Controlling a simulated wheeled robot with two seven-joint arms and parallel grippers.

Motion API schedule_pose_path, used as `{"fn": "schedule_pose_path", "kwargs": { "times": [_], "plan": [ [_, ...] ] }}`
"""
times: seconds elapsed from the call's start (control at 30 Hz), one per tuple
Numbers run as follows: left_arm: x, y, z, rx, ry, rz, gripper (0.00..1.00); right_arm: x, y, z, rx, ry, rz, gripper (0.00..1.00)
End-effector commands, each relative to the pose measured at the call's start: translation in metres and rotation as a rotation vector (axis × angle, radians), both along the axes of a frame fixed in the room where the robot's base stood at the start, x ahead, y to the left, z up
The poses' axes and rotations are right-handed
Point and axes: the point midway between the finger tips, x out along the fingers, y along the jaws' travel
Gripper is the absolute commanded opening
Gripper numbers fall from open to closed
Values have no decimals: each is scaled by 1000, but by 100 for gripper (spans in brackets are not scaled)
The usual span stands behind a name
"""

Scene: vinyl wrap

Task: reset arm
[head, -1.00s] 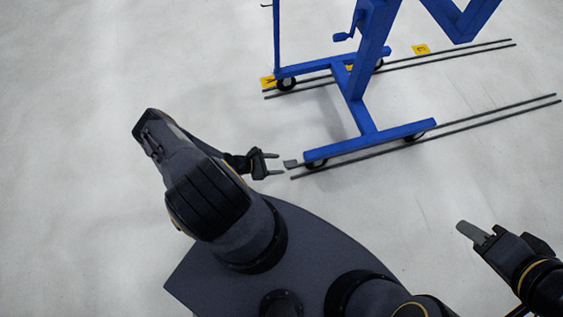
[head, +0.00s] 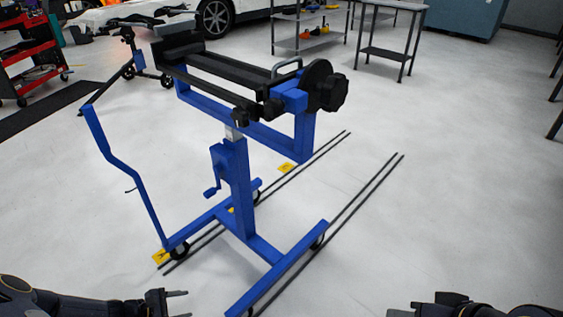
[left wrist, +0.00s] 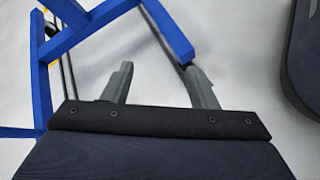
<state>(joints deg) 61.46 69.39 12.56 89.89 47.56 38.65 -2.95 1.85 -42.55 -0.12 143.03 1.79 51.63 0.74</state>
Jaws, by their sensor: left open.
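My left gripper (head: 184,304) is at the bottom left of the head view, open, with its two fingers pointing right. In the left wrist view its fingers (left wrist: 158,82) are spread with nothing between them; blue bars of the stand (left wrist: 41,92) show beyond. My right gripper (head: 402,312) is at the bottom right edge of the head view, partly cut off, and its jaw gap is not clear. The blue wheeled stand (head: 238,185) with black rollers on top stands in front of me, apart from both grippers.
Dark rails (head: 340,207) run along the floor by the stand. Yellow markers (head: 161,257) lie near its wheels. Farther back are a red tool cart (head: 40,52), a white car (head: 180,16) and grey tables (head: 385,52).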

Motion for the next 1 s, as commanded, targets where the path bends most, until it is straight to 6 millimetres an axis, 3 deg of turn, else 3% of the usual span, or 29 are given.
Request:
{"fn": "schedule_pose_path", "kwargs": {
  "times": [0.03,0.23,0.37,0.5,0.7,0.8,1.0],
  "plan": [
    [10,1,36,61,-42,-88,53,0,0,0,0,0,0,36],
    [19,-16,160,277,-186,-399,53,0,0,0,0,0,0,36],
    [7,-36,234,418,-277,-575,53,0,0,0,0,0,0,36],
    [-21,-61,301,572,-376,-741,53,0,0,0,0,0,0,36],
    [-80,-92,369,788,-523,-930,53,0,0,0,0,0,0,36],
    [-108,-102,386,880,-588,-991,53,0,0,0,0,0,0,36],
    [-149,-113,399,1004,-685,-1064,53,0,0,0,0,0,0,36]
  ]
}}
